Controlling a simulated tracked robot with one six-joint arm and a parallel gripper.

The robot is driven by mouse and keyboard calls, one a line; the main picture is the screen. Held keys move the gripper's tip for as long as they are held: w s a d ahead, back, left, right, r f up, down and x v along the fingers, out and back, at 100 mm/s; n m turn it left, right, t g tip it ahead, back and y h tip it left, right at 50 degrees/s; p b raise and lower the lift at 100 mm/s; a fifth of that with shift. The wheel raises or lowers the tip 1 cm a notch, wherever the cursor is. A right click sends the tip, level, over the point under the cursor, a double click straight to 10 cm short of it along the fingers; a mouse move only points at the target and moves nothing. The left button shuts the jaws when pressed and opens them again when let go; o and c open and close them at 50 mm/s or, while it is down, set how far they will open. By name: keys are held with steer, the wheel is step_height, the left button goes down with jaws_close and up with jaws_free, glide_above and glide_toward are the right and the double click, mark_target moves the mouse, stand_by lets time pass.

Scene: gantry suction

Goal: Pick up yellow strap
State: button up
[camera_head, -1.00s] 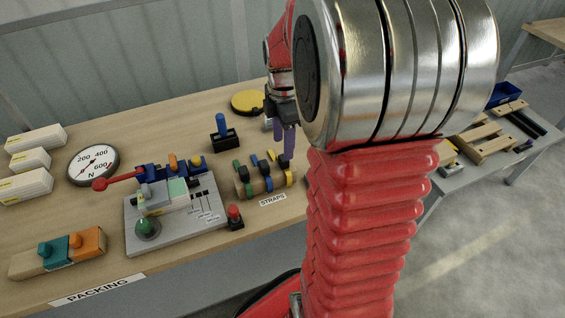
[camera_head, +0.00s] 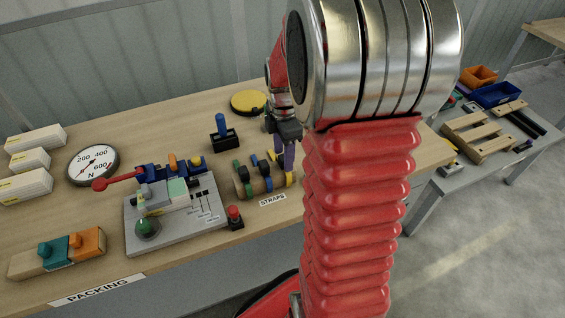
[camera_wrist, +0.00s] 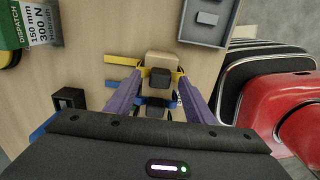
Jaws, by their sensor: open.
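The yellow strap (camera_head: 289,179) is the rightmost of the straps around a wooden bar (camera_head: 247,189) on the bench, by the STRAPS label. In the wrist view the yellow strap (camera_wrist: 182,71) shows between my fingertips, with a dark block on top of it and a yellow strip reaching left. My gripper (camera_head: 284,163) is at the right end of the bar. Its purple fingers (camera_wrist: 160,80) are open and stand on either side of the bar at the strap. I cannot tell whether they touch it. The blue strap (camera_head: 265,178) and green strap (camera_head: 243,180) lie farther left.
A black holder with a blue handle (camera_head: 220,125) and a yellow disc (camera_head: 247,102) are behind. A side table (camera_head: 465,185) is at right.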

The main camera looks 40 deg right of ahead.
steer(key=shift+c, duration=0.2)
steer(key=c, duration=1.1)
